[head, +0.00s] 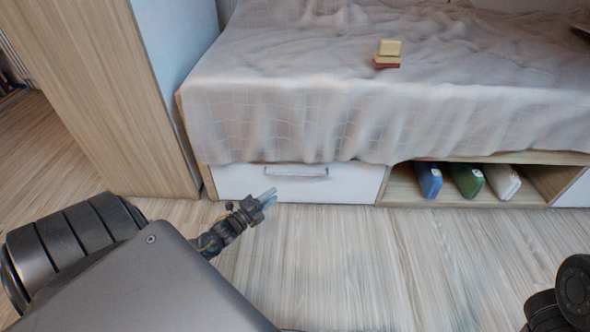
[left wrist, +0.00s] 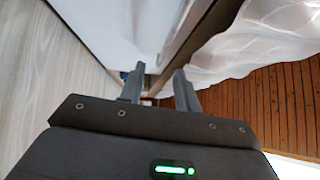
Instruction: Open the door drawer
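The drawer (head: 340,187) is a white front under the bed with a pale bar handle (head: 297,171) near its top. It looks closed, flush with the bed base. My left gripper (head: 269,195) is in front of the drawer's lower left part, below the handle and apart from it. In the left wrist view its two fingers (left wrist: 157,85) are spread with nothing between them. The white drawer front (left wrist: 120,30) also shows at the upper left of that view. My right gripper does not show; only a dark part of my right arm is at the lower right of the head view.
The bed (head: 280,110) has a pale blanket hanging over the drawer's top edge. Small stacked blocks (head: 387,54) lie on it. An open cubby holds blue (head: 428,180), green (head: 467,180) and white (head: 502,181) items. A wooden cabinet (head: 110,90) stands left. The floor in front is clear.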

